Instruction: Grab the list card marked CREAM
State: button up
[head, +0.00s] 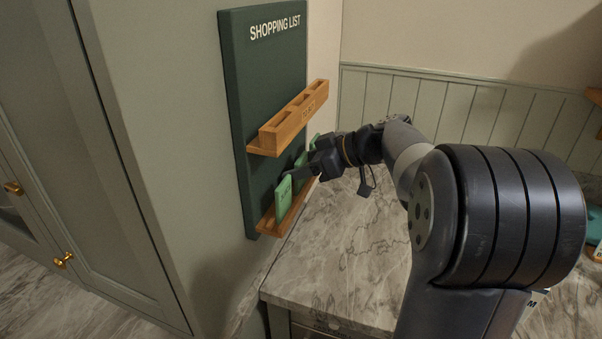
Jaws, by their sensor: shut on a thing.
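A dark green board (270,75) headed SHOPPING LIST hangs on the wall panel. Green cards stand on its lower wooden ledge (285,211). The nearest green card (283,203) has small lettering that I cannot read, so I cannot tell whether it is CREAM. Another green card (301,163) shows partly behind my gripper. My gripper (292,174) reaches in from the right at the lower ledge and is shut on a green card, which seems to be the nearest one. Its fingers are small and dark, and partly hide the cards.
An upper wooden rack (295,117) with slots juts out just above my gripper. A marble counter (340,265) lies below and to the right. A cabinet with brass knobs (62,259) stands at left. Part of a teal item (593,232) shows at the right edge.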

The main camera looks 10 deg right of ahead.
aim_at(283, 154)
jog(key=shift+r, duration=0.85)
notch_tip(283, 154, up, 2)
jog(key=shift+r+p, duration=0.2)
jog(key=shift+p, duration=0.35)
jog(key=s+d+p, duration=0.3)
jog(key=s+d, duration=0.5)
jog(key=d, duration=0.4)
jog(key=s+d+p, duration=0.4)
jog(key=s+d, duration=0.4)
jog(key=d, duration=0.5)
jog(key=s+d+p, duration=0.4)
jog(key=s+d, duration=0.5)
jog(key=d, duration=0.3)
jog(key=shift+d+f, duration=0.25)
